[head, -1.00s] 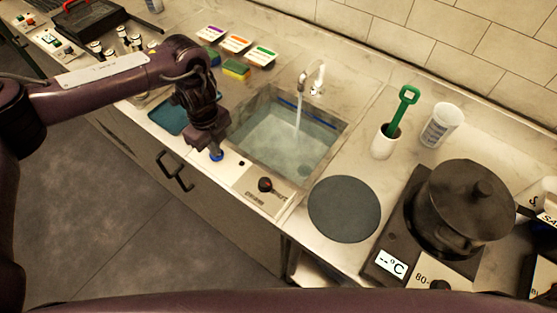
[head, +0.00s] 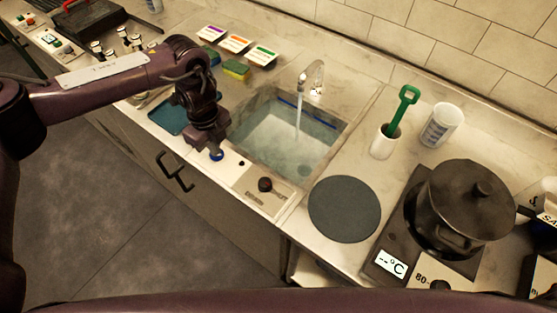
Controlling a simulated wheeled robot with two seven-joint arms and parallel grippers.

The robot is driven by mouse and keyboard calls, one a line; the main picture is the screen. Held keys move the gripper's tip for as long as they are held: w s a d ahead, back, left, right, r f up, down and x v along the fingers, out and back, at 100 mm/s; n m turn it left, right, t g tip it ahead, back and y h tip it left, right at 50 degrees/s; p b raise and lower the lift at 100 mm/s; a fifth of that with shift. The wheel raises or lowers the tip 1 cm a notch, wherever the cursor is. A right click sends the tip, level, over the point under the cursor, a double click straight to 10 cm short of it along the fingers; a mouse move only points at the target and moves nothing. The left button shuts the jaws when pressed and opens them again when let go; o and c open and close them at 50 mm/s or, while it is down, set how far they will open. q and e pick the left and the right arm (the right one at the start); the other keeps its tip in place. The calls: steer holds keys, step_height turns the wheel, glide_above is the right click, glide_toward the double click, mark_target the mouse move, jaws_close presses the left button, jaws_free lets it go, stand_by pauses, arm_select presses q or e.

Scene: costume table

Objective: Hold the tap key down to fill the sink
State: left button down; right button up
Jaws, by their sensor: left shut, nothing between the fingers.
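The sink (head: 333,127) is set into the counter, with a blue line along its far inner wall. A stream of water runs from the tap (head: 311,72) into the water (head: 285,140) standing in the sink, below the blue line. My left gripper (head: 215,149) is shut and points down at the panel in front of the sink. A small blue key (head: 216,156) shows right under its fingertips, partly hidden by them; the fingertips appear to touch it. My right gripper is not in view.
A round dark mat (head: 344,209), a white holder with a green-handled brush (head: 383,142), a cup (head: 441,125) and a dark pot (head: 465,205) are to the right. A sponge (head: 236,70) lies behind the left arm.

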arm_select(q)
step_height(320, 180, up, 5)
steer(key=p, duration=0.4)
stand_by(0.6)
